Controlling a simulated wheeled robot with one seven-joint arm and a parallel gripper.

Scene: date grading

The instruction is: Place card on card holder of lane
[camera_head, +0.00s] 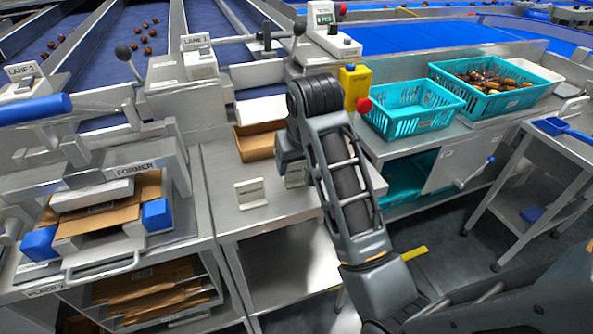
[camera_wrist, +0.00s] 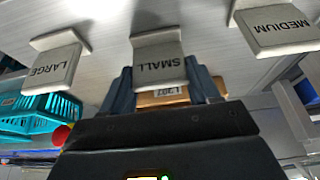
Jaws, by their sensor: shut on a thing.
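Three grey card pieces with black lettering stand on the steel bench (camera_head: 225,215); the wrist view shows them upside down. The SMALL card (camera_wrist: 158,62) is between the fingers of my gripper (camera_wrist: 162,80), which is shut on it. The LARGE card (camera_wrist: 52,68) and MEDIUM card (camera_wrist: 277,25) stand apart on either side. In the head view my gripper (camera_head: 291,152) is low over the bench, largely hidden by my arm. One card (camera_head: 250,193) shows clearly there. White lane stands, one marked LANE 2 (camera_head: 22,82) and another marked LANE (camera_head: 199,60), are at the left and back.
A cardboard box (camera_head: 256,147) sits behind my gripper. A yellow block with a red button (camera_head: 355,88) stands near teal baskets (camera_head: 412,120), one holding dates. The carton former (camera_head: 135,165) is at the left. Levers (camera_head: 127,62) rise near the lane stands.

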